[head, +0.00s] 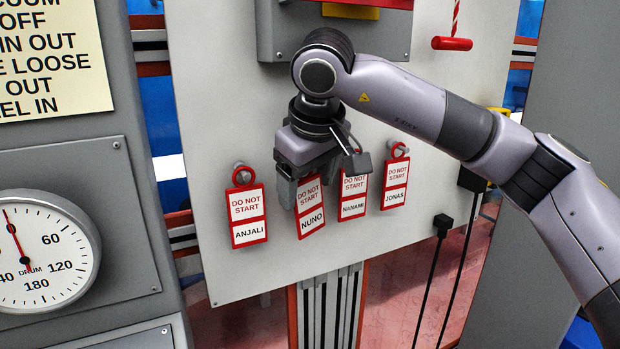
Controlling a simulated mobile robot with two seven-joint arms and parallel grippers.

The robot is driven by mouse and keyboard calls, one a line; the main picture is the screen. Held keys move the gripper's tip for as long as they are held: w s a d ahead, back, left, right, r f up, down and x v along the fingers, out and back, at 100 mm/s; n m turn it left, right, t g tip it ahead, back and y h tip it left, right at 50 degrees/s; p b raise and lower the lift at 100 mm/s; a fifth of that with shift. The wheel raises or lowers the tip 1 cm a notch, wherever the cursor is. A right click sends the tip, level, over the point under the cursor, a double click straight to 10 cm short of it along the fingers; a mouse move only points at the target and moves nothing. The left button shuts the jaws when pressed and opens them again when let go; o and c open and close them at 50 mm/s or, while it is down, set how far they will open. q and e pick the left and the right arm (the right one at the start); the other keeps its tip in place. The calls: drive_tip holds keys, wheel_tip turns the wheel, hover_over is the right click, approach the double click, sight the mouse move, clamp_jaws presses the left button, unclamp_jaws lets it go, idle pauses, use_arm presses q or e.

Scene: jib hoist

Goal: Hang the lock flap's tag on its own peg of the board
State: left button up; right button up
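Four tags, white with red borders and "DO NOT START", show in a row on the pale board (250,285). From left they read ANJALI (248,215), NUNO (311,212), NANAMI (353,196) and JONAS (395,186). The ANJALI and JONAS tags hang by red loops on pegs. My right gripper (306,188) is at the top of the NUNO tag, which is a little tilted. The gripper hides that tag's top and any peg behind it. Whether its fingers grip the tag is unclear. The NANAMI tag's top is partly covered. My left gripper is not in view.
A grey box (275,30) with red and yellow parts sits above the tags. A red handle (452,43) hangs on a cord at upper right. A round gauge (45,252) is at left. Black plugs with cables (443,226) are at right. The board below the tags is clear.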

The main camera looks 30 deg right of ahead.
drive_tip(key=shift+w+d+r, duration=0.2)
drive_tip(key=shift+w+d, duration=0.1)
